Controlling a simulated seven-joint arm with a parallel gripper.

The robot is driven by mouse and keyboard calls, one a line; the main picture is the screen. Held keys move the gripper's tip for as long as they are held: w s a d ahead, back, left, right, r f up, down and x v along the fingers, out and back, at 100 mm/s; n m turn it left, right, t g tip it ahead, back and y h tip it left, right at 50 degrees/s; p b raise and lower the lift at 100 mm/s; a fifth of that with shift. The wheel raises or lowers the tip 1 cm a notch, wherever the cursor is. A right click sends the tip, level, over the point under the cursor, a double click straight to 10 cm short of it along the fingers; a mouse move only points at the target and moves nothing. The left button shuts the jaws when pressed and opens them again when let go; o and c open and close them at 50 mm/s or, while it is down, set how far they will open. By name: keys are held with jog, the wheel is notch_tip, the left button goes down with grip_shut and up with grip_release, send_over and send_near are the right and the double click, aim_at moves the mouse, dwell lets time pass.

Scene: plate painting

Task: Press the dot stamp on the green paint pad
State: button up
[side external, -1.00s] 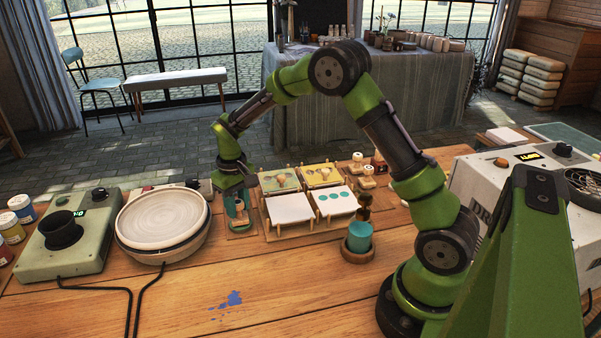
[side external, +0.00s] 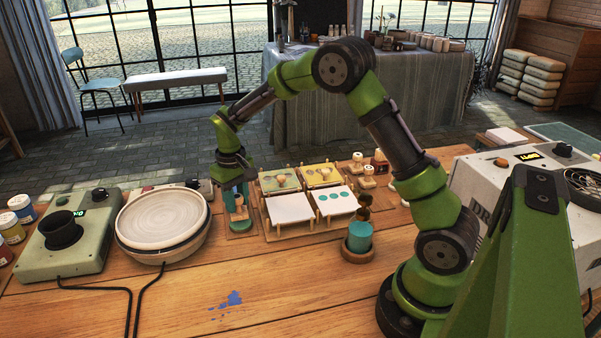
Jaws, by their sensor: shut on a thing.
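My gripper (side external: 237,190) points down left of the tile rack and is shut on the dot stamp (side external: 239,211), whose pale lower part shows below the fingers. The green paint pad (side external: 240,225) is a small round teal-green disc on a wooden base, directly below the stamp. Whether the stamp touches the pad or hangs just above it is too small to tell. The fingers partly hide the stamp's upper part.
Right of the pad stands a wooden rack with a blank white tile (side external: 289,209), a white tile with teal dots (side external: 334,201) and two yellow tiles (side external: 280,180). A pale round plate (side external: 162,217) is at left.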

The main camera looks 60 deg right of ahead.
aim_at(236, 196)
jog(key=shift+r, duration=2.6)
